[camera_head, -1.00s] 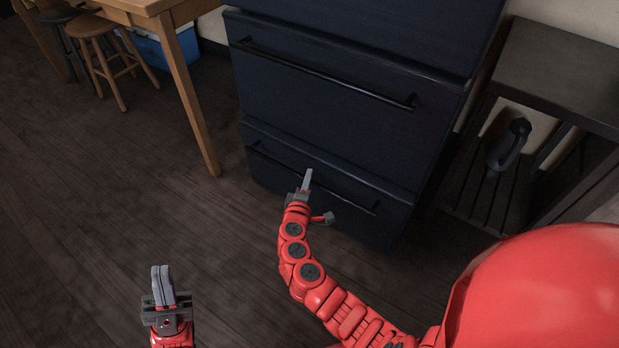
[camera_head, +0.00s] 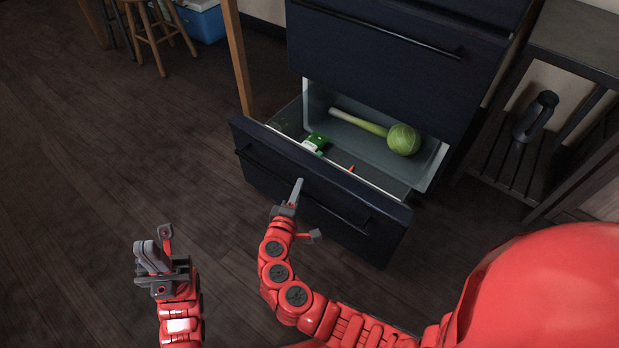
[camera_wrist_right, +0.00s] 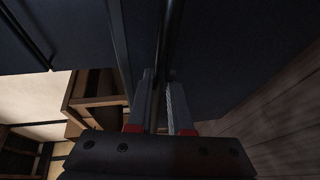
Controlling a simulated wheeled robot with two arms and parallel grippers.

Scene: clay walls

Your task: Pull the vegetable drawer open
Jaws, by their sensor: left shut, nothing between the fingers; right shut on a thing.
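The vegetable drawer (camera_head: 262,160) is the bottom drawer of the dark blue cabinet, and it stands well open. Inside it lie a round green cabbage (camera_head: 403,139), a leek (camera_head: 358,122), a green and white item (camera_head: 315,142) and a small orange piece. My right gripper (camera_head: 297,190) is shut on the drawer's black bar handle (camera_head: 335,212). In the right wrist view the handle (camera_wrist_right: 172,60) runs between the fingers. My left gripper (camera_head: 150,252) is shut and empty, above the floor to the left, apart from the drawer.
The drawer above (camera_head: 372,70) is closed. A dark slatted shelf rack (camera_head: 575,50) with a dark object (camera_head: 536,116) stands at the right. A wooden table leg (camera_head: 237,60), stools (camera_head: 150,40) and a blue box (camera_head: 205,22) are at the upper left. Floor at the left is clear.

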